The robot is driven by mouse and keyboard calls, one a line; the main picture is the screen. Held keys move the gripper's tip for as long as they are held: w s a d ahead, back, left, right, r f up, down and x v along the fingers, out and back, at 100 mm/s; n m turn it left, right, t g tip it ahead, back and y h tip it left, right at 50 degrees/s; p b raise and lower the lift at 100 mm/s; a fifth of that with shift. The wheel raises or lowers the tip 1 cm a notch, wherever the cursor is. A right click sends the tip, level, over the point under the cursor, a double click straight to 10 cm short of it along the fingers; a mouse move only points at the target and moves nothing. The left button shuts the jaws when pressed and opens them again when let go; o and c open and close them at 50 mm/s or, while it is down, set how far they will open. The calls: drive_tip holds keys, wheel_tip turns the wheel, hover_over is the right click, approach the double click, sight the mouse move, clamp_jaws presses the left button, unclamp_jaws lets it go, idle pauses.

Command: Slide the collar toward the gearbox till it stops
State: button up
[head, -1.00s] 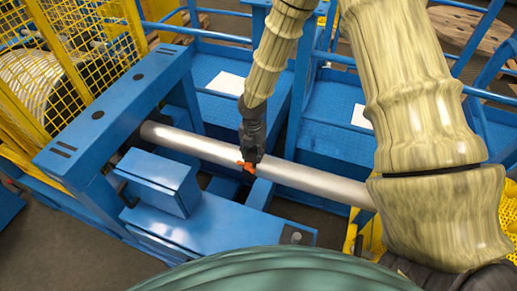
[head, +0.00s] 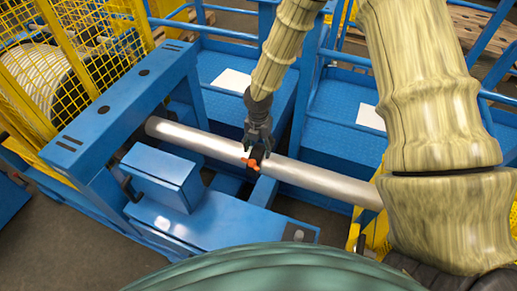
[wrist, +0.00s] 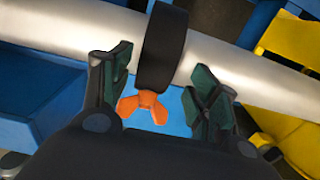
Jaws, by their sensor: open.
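The collar is a black ring around a long silver shaft (head: 325,180), with an orange wing screw (head: 250,163) on its near side. It shows in the head view (head: 257,154) and large in the wrist view (wrist: 163,45). My gripper (head: 258,138) is at the collar, coming from above. In the wrist view my gripper (wrist: 160,82) is open, with one dark green finger pad on each side of the collar and the wing screw between them. A gap shows on both sides of the collar. I cannot tell for certain which blue housing is the gearbox.
A blue frame beam (head: 115,105) crosses at the shaft's left end. A blue box (head: 160,180) stands in front of the shaft. A yellow mesh guard (head: 45,75) covers a drum at the left. Blue railings and platforms lie behind.

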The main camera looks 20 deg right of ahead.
wheel_tip(320, 180, up, 10)
drive_tip(key=shift+r, duration=0.2)
drive_tip(key=shift+s+f, duration=0.1)
idle(0.7)
